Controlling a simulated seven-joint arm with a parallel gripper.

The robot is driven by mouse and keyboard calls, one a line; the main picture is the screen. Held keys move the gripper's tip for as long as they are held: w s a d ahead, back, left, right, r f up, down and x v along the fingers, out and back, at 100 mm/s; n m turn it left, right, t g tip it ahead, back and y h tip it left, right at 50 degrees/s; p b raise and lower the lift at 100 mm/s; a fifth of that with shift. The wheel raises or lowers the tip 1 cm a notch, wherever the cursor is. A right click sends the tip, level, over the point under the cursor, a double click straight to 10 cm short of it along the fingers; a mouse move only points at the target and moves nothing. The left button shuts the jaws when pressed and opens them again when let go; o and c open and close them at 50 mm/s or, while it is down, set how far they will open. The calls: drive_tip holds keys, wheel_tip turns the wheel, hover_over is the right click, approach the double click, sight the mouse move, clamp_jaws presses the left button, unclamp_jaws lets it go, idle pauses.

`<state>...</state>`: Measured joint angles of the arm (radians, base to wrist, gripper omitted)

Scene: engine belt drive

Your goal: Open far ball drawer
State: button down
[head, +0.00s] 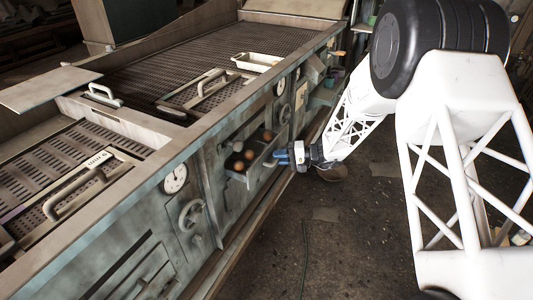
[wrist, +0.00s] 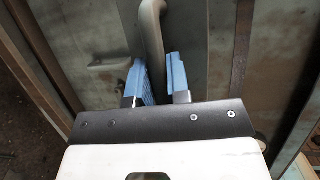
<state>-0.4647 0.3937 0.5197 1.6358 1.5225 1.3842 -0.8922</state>
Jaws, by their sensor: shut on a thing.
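A drawer (head: 262,158) with several orange and dark balls (head: 249,155) inside stands pulled out from the front of the machine. My gripper (head: 280,157), with blue fingers, is at the outer side of this drawer's front. In the wrist view my gripper (wrist: 158,80) has its two fingers on either side of a pale curved handle (wrist: 151,35) and is shut on it. The handle's lower end is hidden between the fingers. I cannot tell from these frames whether another ball drawer lies farther along.
The long machine bench (head: 200,140) runs along the left, with a gauge (head: 174,179) and a handwheel (head: 191,214) on its front. A cream tray (head: 257,61) sits on top. Another open compartment (head: 325,97) is farther along. The floor (head: 330,240) to the right is mostly clear.

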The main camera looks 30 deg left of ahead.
drive_tip(key=shift+d, duration=2.8)
drive_tip(key=c, duration=1.4)
unclamp_jaws()
drive_tip(key=v, duration=0.7)
drive_tip(key=shift+w+d, duration=0.15)
drive_tip(key=shift+d, duration=0.2)
drive_tip(key=shift+r, duration=0.15)
